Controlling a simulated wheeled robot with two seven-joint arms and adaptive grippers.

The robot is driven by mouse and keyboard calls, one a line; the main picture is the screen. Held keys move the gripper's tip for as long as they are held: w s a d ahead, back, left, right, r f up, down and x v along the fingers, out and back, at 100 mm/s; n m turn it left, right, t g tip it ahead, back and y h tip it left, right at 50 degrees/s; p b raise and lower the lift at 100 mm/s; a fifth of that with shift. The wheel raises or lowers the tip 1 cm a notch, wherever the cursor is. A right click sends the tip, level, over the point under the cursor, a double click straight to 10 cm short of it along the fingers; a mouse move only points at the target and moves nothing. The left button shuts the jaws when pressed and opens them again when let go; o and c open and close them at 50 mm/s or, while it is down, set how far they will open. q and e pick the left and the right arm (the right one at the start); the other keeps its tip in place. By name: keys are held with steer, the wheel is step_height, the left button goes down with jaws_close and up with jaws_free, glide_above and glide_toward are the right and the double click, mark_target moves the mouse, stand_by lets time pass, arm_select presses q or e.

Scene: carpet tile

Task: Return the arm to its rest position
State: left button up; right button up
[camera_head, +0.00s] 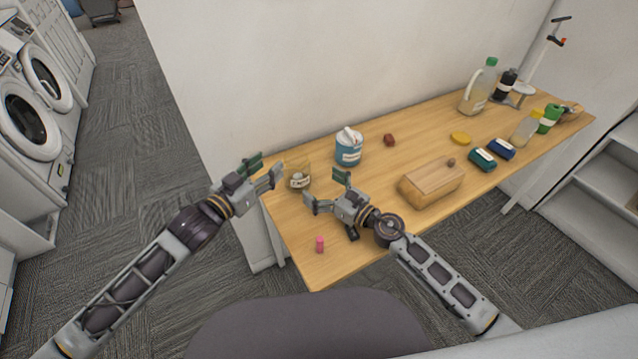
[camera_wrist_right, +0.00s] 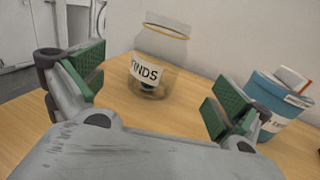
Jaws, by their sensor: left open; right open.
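My left gripper (camera_head: 262,170) is open and empty, off the left end of the wooden table (camera_head: 310,225). My right gripper (camera_head: 326,190) is open and empty above the table's left part. In the right wrist view its green-padded fingers (camera_wrist_right: 150,95) are spread wide apart. A glass jar with a label (camera_head: 298,178) stands in front of the right gripper, apart from the fingers; it also shows in the wrist view (camera_wrist_right: 158,55). A blue tub (camera_head: 348,149) stands behind the right gripper; it shows at the wrist view's right (camera_wrist_right: 272,100).
A small pink object (camera_head: 320,244) is near the front edge. A wooden box (camera_head: 432,182) stands right of the right arm. A dark red item (camera_head: 389,140), a yellow disc (camera_head: 461,138), and a jug (camera_head: 478,90) are further right. Washing machines (camera_head: 28,120) stand far left.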

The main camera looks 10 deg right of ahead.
arm_select(q)
steer(key=shift+r, duration=0.15)
arm_select(e)
steer(key=shift+r, duration=0.2)
stand_by(0.3)
arm_select(q)
step_height(320, 180, up, 9)
steer(key=p, duration=0.9)
arm_select(e)
step_height(320, 180, up, 9)
arm_select(q)
steer(key=shift+r+p, duration=0.4)
steer(key=shift+p, duration=0.15)
arm_select(e)
steer(key=shift+r, duration=0.4)
arm_select(q)
steer(key=shift+s+f, duration=0.1)
arm_select(e)
steer(key=shift+f, duration=0.1)
